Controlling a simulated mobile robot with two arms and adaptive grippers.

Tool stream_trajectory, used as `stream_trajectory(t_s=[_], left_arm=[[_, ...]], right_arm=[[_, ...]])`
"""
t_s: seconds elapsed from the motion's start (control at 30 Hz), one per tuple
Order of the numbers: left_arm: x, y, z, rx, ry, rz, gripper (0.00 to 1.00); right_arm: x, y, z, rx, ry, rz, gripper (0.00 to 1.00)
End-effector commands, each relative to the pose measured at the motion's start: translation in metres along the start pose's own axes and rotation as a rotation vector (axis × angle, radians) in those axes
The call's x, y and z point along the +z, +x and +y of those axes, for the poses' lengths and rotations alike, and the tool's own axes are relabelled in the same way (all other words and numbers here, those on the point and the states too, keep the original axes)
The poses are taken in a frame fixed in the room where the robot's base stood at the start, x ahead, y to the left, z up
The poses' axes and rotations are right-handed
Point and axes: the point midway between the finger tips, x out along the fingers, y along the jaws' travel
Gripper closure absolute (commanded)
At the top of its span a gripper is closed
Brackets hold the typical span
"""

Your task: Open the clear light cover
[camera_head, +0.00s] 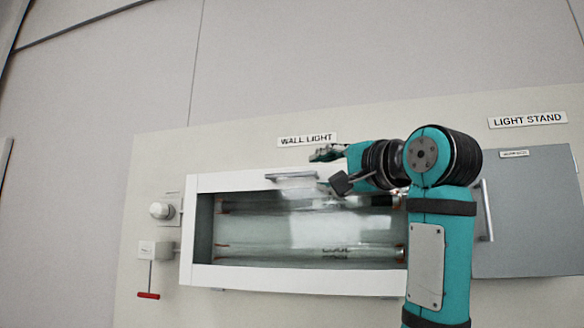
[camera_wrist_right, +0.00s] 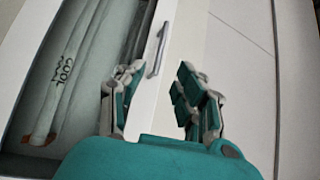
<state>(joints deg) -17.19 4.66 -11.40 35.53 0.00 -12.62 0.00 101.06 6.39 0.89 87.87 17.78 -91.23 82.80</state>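The clear light cover (camera_head: 300,225) is a see-through panel in a white frame on the wall, under the "WALL LIGHT" label (camera_head: 307,139). It looks shut. A small bar handle (camera_head: 292,177) sits on its top rail; it also shows in the right wrist view (camera_wrist_right: 157,50). My right gripper (camera_head: 328,168) is at the top rail, just right of the handle. In the wrist view its fingers (camera_wrist_right: 155,88) are apart, with the white rail between or behind them, and the handle lies beyond the fingertips. I see no contact with the handle. My left gripper is not in view.
Light tubes (camera_head: 310,252) lie behind the cover, one marked "COOL". Left of it are a round white knob (camera_head: 160,210) and a switch box (camera_head: 155,248) with a red-tipped lever. A grey cabinet door (camera_head: 530,215) stands right, under "LIGHT STAND". The wall above is clear.

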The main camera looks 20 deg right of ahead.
Motion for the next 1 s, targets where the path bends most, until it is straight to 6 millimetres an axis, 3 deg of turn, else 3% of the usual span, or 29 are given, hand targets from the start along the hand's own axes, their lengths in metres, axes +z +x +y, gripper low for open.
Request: stream_trajectory(t_s=[0.03, 0.5, 0.7, 1.0], left_arm=[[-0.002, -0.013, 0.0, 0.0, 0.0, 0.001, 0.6], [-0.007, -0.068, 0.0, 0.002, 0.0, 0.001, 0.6], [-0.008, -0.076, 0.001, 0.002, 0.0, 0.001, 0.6], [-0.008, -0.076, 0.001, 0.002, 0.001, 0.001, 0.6]], right_arm=[[0.0, 0.013, -0.005, 0.005, -0.001, -0.001, 0.66], [-0.001, 0.107, -0.004, 0.003, -0.002, 0.0, 0.66], [0.0, 0.125, -0.002, 0.001, -0.002, 0.0, 0.66], [0.0, 0.128, 0.0, -0.001, -0.002, 0.001, 0.66]])
